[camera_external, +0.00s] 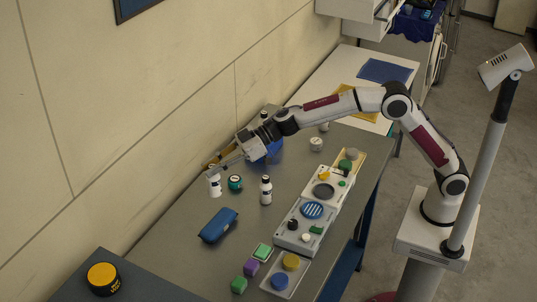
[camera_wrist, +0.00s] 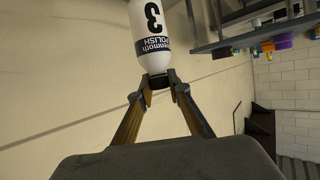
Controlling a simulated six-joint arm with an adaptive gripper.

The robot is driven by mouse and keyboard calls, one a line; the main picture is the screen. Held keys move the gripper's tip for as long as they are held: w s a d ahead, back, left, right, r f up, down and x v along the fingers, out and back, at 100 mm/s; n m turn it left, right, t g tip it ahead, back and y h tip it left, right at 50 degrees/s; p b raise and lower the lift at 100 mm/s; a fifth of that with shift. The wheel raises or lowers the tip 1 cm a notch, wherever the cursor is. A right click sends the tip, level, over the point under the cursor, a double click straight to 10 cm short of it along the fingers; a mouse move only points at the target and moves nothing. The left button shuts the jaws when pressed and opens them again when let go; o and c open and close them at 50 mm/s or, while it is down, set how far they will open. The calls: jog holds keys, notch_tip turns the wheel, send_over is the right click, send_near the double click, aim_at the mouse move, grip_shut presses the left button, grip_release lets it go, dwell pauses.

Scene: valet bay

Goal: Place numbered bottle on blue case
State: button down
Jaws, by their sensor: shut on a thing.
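The numbered bottle (camera_wrist: 152,30) is white with a black "3" and a dark label reading "POLISH". My gripper (camera_wrist: 157,80) is shut on its dark cap end. In the external view the white bottle (camera_external: 214,187) hangs or stands upright under my gripper (camera_external: 211,172), near the wall side of the table. I cannot tell whether its base touches the table. The blue case (camera_external: 218,225) lies on the grey table in front of the bottle, apart from it, and its top is bare.
A second white bottle with a dark cap (camera_external: 266,190) stands right of the case. A teal-lidded jar (camera_external: 235,183) is between the two bottles. Trays with coloured pieces (camera_external: 293,241) line the right edge. Green and purple blocks (camera_external: 251,267) lie nearer the front.

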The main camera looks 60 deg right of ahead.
aim_at(215, 187)
jog(key=shift+f, duration=1.15)
jog(key=shift+f, duration=0.1)
jog(key=shift+f, duration=3)
jog(key=shift+f, duration=1.9)
jog(key=shift+f, duration=0.15)
jog(key=c, duration=1.9)
grip_release()
